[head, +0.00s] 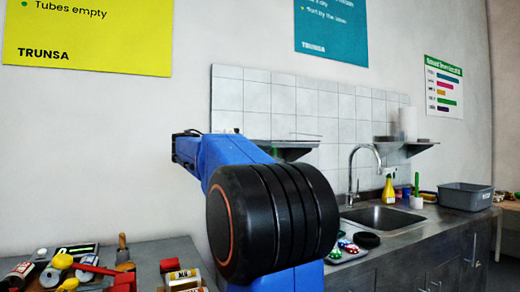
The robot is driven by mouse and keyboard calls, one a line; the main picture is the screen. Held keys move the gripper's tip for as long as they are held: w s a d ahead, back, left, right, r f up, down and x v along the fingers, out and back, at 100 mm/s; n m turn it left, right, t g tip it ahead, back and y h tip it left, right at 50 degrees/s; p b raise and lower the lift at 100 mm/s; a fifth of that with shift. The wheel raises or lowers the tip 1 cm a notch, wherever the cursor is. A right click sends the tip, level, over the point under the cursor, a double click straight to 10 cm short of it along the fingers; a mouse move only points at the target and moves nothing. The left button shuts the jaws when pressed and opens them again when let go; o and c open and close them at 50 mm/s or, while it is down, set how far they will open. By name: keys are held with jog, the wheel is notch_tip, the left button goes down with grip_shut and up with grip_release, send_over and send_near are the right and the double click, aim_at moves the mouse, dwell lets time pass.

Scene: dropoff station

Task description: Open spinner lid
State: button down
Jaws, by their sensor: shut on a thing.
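The spinner and its lid do not show in the head view. My gripper is not in view either. My blue and black arm fills the middle of the picture and hides part of the wall, the bench and whatever lies behind it.
A bench (147,250) at the lower left is cluttered with tools, a red hammer (97,268) and small cans (182,278). At the right, a counter has a sink (383,218), a tap (352,170), a yellow spray bottle (389,190) and a grey tub (465,197). Shelves (405,146) jut from the tiled wall.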

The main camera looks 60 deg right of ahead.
jog(key=shift+f, duration=0.1)
jog(key=c, duration=1.9)
grip_release()
jog(key=shift+o, duration=0.2)
jog(key=shift+w, duration=0.1)
jog(key=v, duration=1.7)
jog(key=shift+a, duration=0.2)
